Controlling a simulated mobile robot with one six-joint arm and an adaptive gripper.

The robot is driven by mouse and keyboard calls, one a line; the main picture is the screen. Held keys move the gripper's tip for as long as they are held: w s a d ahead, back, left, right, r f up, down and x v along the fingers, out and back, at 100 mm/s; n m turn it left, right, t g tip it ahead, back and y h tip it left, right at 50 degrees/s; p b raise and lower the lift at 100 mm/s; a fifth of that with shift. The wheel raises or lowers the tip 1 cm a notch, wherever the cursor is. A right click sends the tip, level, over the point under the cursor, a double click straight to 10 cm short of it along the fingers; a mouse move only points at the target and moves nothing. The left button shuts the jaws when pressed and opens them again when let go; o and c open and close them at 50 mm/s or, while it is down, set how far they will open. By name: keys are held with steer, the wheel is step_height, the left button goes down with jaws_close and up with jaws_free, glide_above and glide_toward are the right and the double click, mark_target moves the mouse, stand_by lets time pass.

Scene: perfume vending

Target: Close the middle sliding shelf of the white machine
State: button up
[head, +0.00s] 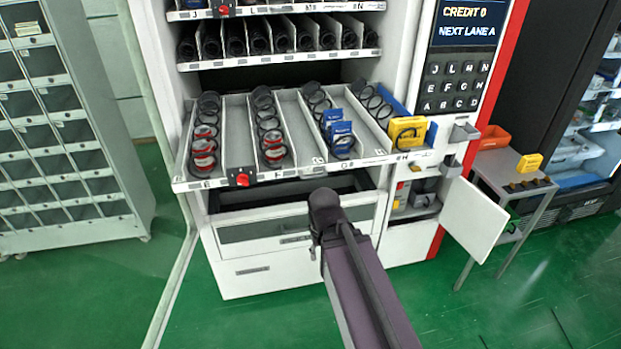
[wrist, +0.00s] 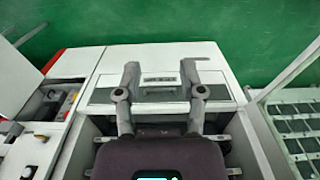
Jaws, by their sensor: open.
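The white machine (head: 250,275) stands ahead. Its sliding shelf (head: 185,184) with lanes E to H is pulled out towards me, beyond the shelf above it. The shelf carries black spirals, red-topped round items (head: 203,148), blue packs (head: 340,130) and a yellow pack (head: 407,131). A red knob (head: 241,180) is on its front edge. My gripper (head: 324,195) is just below and in front of that edge in the picture; I cannot tell whether they touch. In the wrist view my gripper (wrist: 160,75) has its two fingers apart with nothing between them.
Upper shelves (head: 280,57) sit further in. Below are a dark opening and a drawer (head: 290,228). An open white door (head: 474,218) and a side table (head: 510,163) stand right. A grey cabinet (head: 70,130) stands left. Green floor is clear in front.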

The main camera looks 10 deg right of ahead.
steer(key=shift+w+d, duration=0.1)
steer(key=shift+w, duration=0.05)
steer(key=n+t+h+p, duration=0.2)
steer(key=n+t+h, duration=0.3)
steer(key=n+h, duration=0.75)
glide_toward(312, 177)
steer(key=a+f+m+h, duration=0.1)
steer(key=a+m+h, duration=0.1)
steer(key=a, duration=0.1)
steer(key=shift+s+f, duration=0.15)
steer(key=shift+s, duration=0.25)
steer(key=shift+d, duration=0.1)
steer(key=shift+b+x, duration=1.4)
steer(key=shift+x, duration=5.4)
steer(key=shift+w, duration=0.1)
